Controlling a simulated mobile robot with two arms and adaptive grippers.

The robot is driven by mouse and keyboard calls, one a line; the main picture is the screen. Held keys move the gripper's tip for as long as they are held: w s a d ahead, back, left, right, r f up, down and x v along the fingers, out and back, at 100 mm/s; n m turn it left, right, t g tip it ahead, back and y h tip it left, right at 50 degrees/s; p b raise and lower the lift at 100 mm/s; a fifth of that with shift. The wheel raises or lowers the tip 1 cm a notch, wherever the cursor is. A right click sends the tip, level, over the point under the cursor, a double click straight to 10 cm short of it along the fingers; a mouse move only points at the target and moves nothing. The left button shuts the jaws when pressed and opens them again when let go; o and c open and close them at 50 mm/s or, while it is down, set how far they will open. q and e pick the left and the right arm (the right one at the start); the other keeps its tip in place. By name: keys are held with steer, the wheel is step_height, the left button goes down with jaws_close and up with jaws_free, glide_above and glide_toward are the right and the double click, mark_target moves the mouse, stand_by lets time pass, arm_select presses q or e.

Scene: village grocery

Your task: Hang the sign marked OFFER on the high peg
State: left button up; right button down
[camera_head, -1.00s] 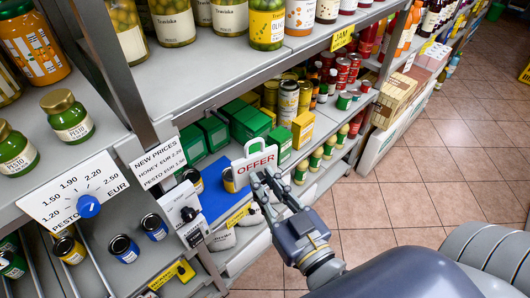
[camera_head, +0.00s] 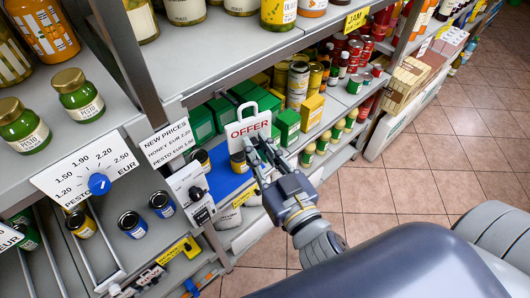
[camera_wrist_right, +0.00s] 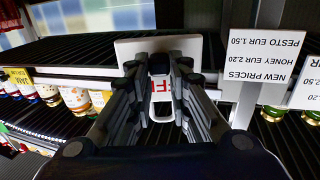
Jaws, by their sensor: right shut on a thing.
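The white sign (camera_head: 248,128) reads OFFER in red and has a loop handle on top. My right gripper (camera_head: 260,152) is shut on the sign's lower part and holds it upright in front of the shelves, right of the metal post. In the right wrist view the sign (camera_wrist_right: 127,47) sits between the fingers (camera_wrist_right: 160,68), which hide most of its red letters. I cannot pick out the high peg in either view. My left gripper is not in view.
A NEW PRICES card (camera_head: 168,143) is beside the shelf post (camera_head: 130,50). A price dial with a blue knob (camera_head: 99,184) and a box with a black knob (camera_head: 193,190) are at left. Jars, tins and green boxes (camera_head: 288,127) fill the shelves. Tiled floor (camera_head: 400,200) is clear at right.

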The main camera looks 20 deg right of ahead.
mark_target(239, 138)
steer(key=shift+w+a+f+p, duration=0.1)
steer(key=shift+w+a+p, duration=0.2)
steer(key=shift+w, duration=0.5)
steer(key=shift+w+a+r+p, duration=0.15)
steer(key=shift+w+a, duration=0.1)
steer(key=shift+w, duration=0.6)
steer(key=shift+w+a+f+p, duration=0.15)
steer(key=shift+w+a+p, duration=0.15)
steer(key=shift+w, duration=0.5)
steer(key=shift+w+a+f+b, duration=0.25)
steer(key=shift+w+f+b, duration=0.1)
steer(key=shift+w+f, duration=0.25)
steer(key=c, duration=1.4)
jaws_free()
steer(key=shift+s+d, duration=0.2)
steer(key=shift+s, duration=1.8)
steer(key=shift+s+d, duration=0.15)
steer(key=shift+s, duration=1.8)
steer(key=shift+s+d, duration=0.2)
steer(key=shift+s, duration=1.8)
